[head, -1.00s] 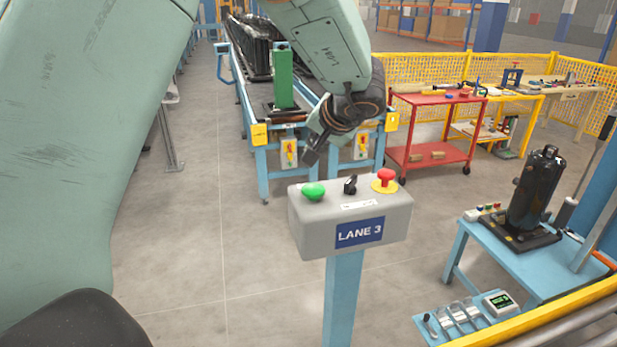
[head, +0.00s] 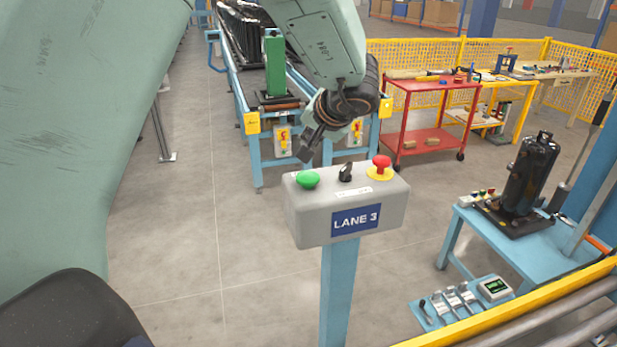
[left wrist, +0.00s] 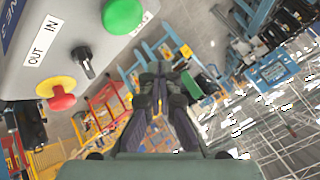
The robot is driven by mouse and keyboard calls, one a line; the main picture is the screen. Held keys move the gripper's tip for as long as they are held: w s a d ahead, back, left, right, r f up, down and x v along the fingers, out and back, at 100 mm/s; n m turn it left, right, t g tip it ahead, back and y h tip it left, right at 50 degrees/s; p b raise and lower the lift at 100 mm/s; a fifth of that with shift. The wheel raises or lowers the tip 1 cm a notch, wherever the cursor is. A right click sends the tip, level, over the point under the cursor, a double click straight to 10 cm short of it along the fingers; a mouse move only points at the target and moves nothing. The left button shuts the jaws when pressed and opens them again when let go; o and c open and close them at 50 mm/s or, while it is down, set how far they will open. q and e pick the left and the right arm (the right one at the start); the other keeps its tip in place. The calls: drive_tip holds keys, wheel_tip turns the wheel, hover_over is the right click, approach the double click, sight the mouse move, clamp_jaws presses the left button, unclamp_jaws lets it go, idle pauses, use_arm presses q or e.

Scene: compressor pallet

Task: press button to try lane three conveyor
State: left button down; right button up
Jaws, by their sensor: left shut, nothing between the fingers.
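The grey LANE 3 control box (head: 346,205) stands on a blue post. On its top are a green button (head: 308,179) at left, a black selector switch (head: 345,172) in the middle and a red mushroom button (head: 381,167) on a yellow base at right. My left gripper (head: 305,155) is shut and empty, just behind and above the green button, apart from it. In the left wrist view the fingers (left wrist: 162,82) are together, with the green button (left wrist: 122,14) at the top and the selector (left wrist: 82,60) beside an IN/OUT label. My right gripper does not show.
A conveyor (head: 245,75) with a green block stands behind the box. A red cart (head: 430,115) and yellow mesh fence are at back right. A blue table (head: 480,240) with a black compressor (head: 528,172) is at right. The floor at left is clear.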

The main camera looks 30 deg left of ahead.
sight(310, 177)
use_arm(q)
drive_tip(key=shift+a+f+b, duration=0.2)
drive_tip(key=shift+f+b, duration=0.25)
drive_tip(key=shift+f, duration=0.05)
drive_tip(key=shift+a+f+b, duration=0.15)
drive_tip(key=shift+f+b, duration=0.25)
drive_tip(key=shift+f, duration=0.1)
drive_tip(key=shift+d+f+b, duration=0.2)
drive_tip(key=shift+f+b, duration=0.25)
drive_tip(key=shift+b, duration=0.4)
drive_tip(key=shift+d+f, duration=0.15)
drive_tip(key=shift+f, duration=0.1)
drive_tip(key=shift+d+f, duration=0.1)
drive_tip(key=shift+f, duration=0.5)
drive_tip(key=shift+a+f, duration=0.4)
drive_tip(key=shift+f, duration=0.05)
drive_tip(key=shift+d+r, duration=0.15)
drive_tip(key=shift+d, duration=0.2)
drive_tip(key=shift+a, duration=0.3)
drive_tip(key=shift+d, duration=0.25)
